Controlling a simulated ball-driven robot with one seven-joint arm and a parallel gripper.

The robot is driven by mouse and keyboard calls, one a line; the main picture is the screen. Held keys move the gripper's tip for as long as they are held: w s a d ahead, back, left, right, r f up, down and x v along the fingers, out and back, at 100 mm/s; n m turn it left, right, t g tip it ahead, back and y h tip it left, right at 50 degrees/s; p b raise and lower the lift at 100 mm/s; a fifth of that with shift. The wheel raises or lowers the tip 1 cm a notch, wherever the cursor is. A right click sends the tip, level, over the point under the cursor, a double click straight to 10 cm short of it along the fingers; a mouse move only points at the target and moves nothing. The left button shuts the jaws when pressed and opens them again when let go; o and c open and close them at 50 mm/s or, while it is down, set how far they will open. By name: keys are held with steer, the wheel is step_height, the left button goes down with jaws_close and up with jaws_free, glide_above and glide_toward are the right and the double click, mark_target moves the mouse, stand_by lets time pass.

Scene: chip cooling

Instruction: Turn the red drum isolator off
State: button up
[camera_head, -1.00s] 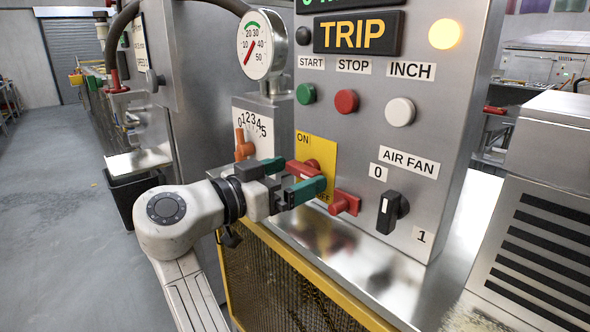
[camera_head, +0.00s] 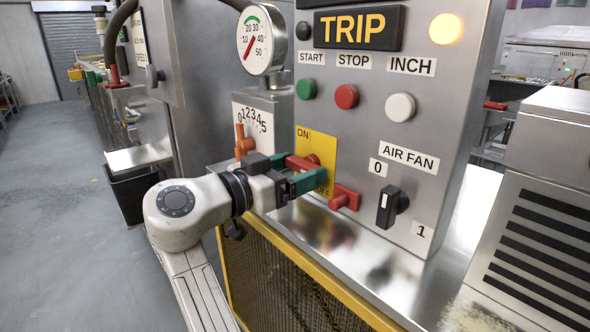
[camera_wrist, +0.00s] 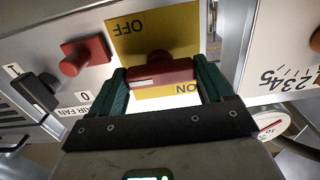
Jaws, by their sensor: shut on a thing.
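The red drum isolator handle (camera_head: 302,162) sits on a yellow plate (camera_head: 323,148) marked ON at the top and OFF at the bottom. In the head view the front finger partly covers the handle and plate. My gripper (camera_head: 296,170) has its green fingers around the handle, shut on it. In the wrist view the plate (camera_wrist: 150,40) is upside down. There the handle (camera_wrist: 160,72) lies crosswise between the fingers of my gripper (camera_wrist: 160,78), nearer the ON label.
A red knob (camera_head: 344,197) sticks out to the right of the plate, close to the front finger. The black air fan switch (camera_head: 391,206) is further right. An orange lever (camera_head: 243,141) stands to the left. A yellow mesh guard (camera_head: 290,285) is below.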

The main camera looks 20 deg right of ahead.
steer(key=shift+n, duration=0.4)
steer(key=n+p, duration=0.2)
steer(key=n, duration=0.1)
steer(key=shift+r+n, duration=0.1)
steer(key=shift+n, duration=0.3)
steer(key=n+p, duration=0.2)
steer(key=n, duration=0.2)
steer(key=shift+r+n+p, duration=0.1)
steer(key=shift+n+p, duration=0.2)
steer(key=n+p, duration=0.4)
steer(key=n, duration=0.1)
steer(key=n+p, duration=0.3)
steer(key=shift+n, duration=0.3)
steer(key=shift+f+p, duration=0.2)
steer(key=shift+p, duration=0.1)
steer(key=o, duration=1)
steer(key=shift+c, duration=0.2)
